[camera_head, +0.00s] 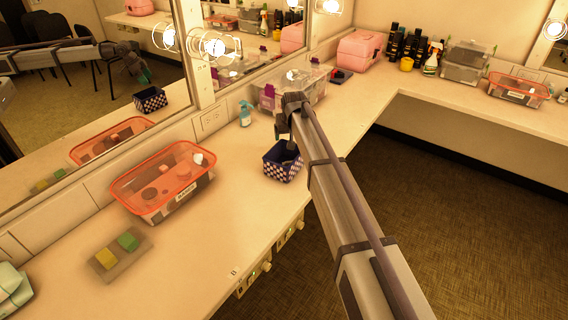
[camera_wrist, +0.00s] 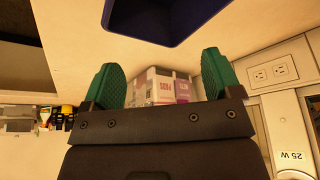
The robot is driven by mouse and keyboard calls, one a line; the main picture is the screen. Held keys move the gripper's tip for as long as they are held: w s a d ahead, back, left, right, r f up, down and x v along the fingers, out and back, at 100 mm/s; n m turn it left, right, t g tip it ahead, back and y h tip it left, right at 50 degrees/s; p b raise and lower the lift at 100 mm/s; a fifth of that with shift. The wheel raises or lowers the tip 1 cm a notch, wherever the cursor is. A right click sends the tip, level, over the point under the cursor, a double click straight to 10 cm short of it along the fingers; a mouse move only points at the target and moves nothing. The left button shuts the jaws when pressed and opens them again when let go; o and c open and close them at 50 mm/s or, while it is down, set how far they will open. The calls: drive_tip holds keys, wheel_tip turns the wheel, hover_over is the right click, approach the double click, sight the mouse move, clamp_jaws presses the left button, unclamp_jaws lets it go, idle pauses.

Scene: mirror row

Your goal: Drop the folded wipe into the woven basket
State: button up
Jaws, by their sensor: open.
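The woven basket (camera_head: 283,167), dark blue with a white checker pattern, stands on the counter near its front edge. My gripper (camera_head: 285,128) is at the basket's far side and above it, partly hidden by my arm. In the wrist view my gripper (camera_wrist: 162,72) has its green fingers spread with nothing between them. I cannot tell which item is the folded wipe. A yellow square (camera_head: 106,258) and a green square (camera_head: 128,242) lie on a grey mat (camera_head: 122,268).
An orange-rimmed clear bin (camera_head: 150,204) stands left of the basket. The mirror (camera_head: 110,60) runs along the counter's back. The counter between bin and basket is clear.

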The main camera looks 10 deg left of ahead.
drive_tip(key=p+v, duration=1)
drive_tip(key=shift+s+r, duration=0.2)
drive_tip(key=shift+r, duration=0.15)
drive_tip(key=shift+d, duration=0.1)
drive_tip(key=s+d+m+g, duration=0.1)
drive_tip(key=s+d, duration=0.7)
drive_tip(key=s, duration=0.4)
drive_tip(key=s+d+f+m+g, duration=0.1)
drive_tip(key=s+d, duration=0.7)
drive_tip(key=s, duration=0.4)
drive_tip(key=s+d+m+g+h, duration=0.1)
drive_tip(key=s+d+g, duration=0.1)
drive_tip(key=s+d, duration=0.6)
drive_tip(key=shift+s, duration=2.5)
